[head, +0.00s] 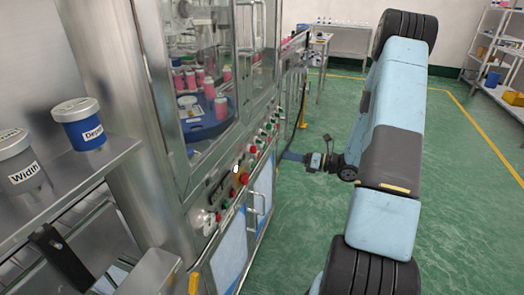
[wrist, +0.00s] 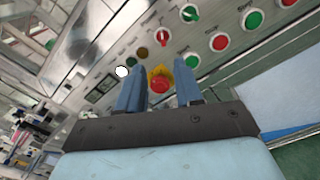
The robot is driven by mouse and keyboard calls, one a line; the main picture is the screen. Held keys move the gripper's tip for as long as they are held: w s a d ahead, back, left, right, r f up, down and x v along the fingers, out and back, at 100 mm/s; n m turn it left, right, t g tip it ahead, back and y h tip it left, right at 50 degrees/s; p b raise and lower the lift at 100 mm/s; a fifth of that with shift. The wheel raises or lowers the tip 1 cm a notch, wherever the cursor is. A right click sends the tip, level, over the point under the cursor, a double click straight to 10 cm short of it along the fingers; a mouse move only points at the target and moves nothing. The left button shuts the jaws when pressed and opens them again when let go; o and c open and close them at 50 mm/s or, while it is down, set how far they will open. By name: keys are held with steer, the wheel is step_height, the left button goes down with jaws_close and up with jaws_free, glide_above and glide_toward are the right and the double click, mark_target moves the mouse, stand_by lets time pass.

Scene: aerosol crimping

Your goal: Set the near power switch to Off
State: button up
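The control panel of the steel machine carries a row of buttons and knobs. At its near end in the head view is a pale round switch (head: 203,221) with a red part beside it; its setting is too small to read, and I cannot tell for sure that it is the power switch. My gripper (head: 288,156) is to the right of the panel, apart from it, with its fingers toward it. In the wrist view its two blue fingers (wrist: 160,92) are apart with nothing held. A red emergency stop on a yellow base (wrist: 160,80) shows between them, farther off.
Green and red knobs and buttons (wrist: 220,42) line the panel. A door handle (head: 255,208) sticks out below it. A shelf (head: 75,185) with labelled tubs is at the left. The green floor (head: 290,235) is clear beside the machine.

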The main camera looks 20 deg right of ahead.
mark_target(253, 149)
steer(key=x, duration=1.3)
steer(key=shift+d, duration=0.15)
steer(key=shift+w, duration=0.1)
jaws_close()
